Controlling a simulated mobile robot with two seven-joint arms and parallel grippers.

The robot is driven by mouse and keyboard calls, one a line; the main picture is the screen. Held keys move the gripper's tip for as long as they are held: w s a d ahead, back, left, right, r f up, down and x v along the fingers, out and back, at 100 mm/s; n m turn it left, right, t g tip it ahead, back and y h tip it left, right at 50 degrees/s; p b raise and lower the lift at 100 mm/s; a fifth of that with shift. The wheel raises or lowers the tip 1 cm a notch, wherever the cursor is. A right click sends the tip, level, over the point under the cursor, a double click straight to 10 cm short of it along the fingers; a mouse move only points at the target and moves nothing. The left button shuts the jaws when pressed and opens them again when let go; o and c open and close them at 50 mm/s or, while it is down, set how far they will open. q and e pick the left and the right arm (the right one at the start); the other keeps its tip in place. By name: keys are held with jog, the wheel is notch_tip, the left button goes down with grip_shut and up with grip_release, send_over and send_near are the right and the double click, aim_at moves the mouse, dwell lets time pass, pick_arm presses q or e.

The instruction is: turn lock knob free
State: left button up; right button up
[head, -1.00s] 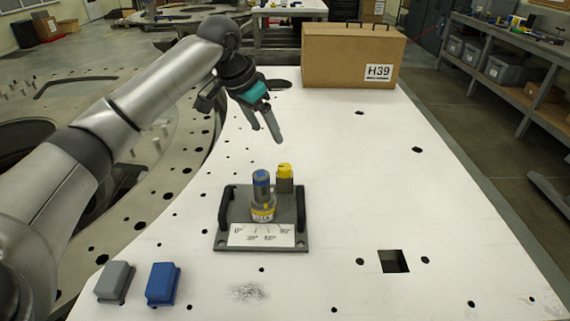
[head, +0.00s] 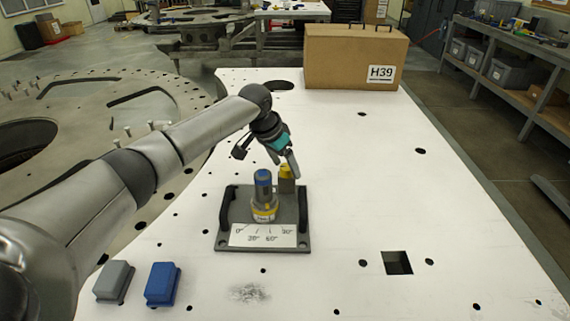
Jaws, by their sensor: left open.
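The turret plate (head: 240,214) is a dark grey base with two black side handles and a white angle scale (head: 262,236) along its front. A cylinder with a blue top and a yellow ring (head: 263,196) stands upright on it. The yellow-topped lock knob (head: 286,174) stands at the plate's back right, partly covered by my gripper. My left gripper (head: 284,165) is open, pointing down at the knob, with its fingers at or just around the knob's top. I cannot tell whether they touch it. My right gripper is out of view.
A grey block (head: 114,281) and a blue block (head: 162,284) lie at the front left of the white table. A cardboard box marked H39 (head: 340,58) stands at the back. A square hole (head: 397,262) is at the right. The table's right side is clear.

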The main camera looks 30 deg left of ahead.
pick_arm(q)
jog(key=shift+c, duration=0.2)
grip_shut()
dwell(0.4)
